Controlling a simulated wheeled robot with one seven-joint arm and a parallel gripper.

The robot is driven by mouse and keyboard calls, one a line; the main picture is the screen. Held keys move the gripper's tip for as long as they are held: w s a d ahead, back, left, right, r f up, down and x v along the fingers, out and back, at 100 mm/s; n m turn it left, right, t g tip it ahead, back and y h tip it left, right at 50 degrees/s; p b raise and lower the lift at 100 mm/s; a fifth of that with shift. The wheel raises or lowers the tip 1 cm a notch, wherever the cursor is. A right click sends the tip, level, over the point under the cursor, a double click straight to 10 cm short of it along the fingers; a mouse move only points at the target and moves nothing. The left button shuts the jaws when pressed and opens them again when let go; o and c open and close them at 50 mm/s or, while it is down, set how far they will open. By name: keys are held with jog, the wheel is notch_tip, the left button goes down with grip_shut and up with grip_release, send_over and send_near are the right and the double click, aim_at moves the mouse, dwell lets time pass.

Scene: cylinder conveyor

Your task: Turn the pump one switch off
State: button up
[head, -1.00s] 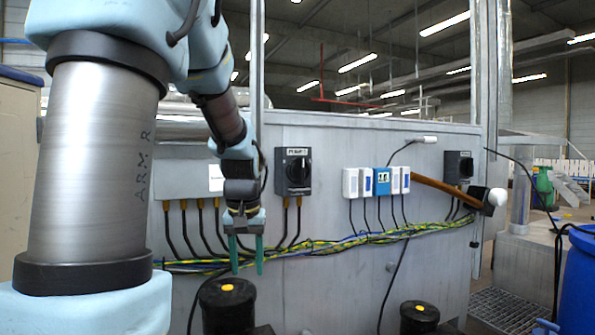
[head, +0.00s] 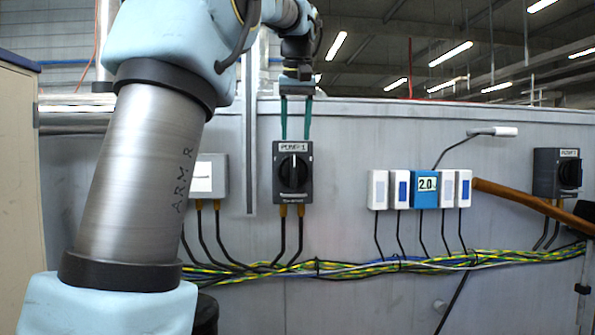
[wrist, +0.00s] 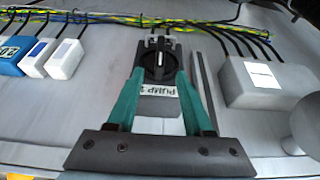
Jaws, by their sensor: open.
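The pump one switch (head: 292,185) is a dark box with a black rotary knob, labelled "PUMP 1", on the grey panel. Its knob mark looks upright in the head view. My gripper (head: 296,132) points down at the top of this box, its green fingers open and empty. In the wrist view, the switch (wrist: 160,62) lies between and just beyond the open green fingertips of my gripper (wrist: 159,74). The knob and the upside-down label show between the fingers. I cannot tell whether the fingers touch the box.
A grey box (head: 212,178) with cables is left of the switch. Several white modules and a blue one (head: 425,190) are to the right. A second dark switch (head: 557,172) and a brown handle (head: 520,200) are farther right. Striped cables (head: 350,268) run below.

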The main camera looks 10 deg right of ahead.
aim_at(294, 159)
jog(key=p+x, duration=0.1)
jog(key=x, duration=0.9)
jog(key=shift+w+f, duration=0.2)
jog(key=shift+f, duration=0.05)
grip_shut()
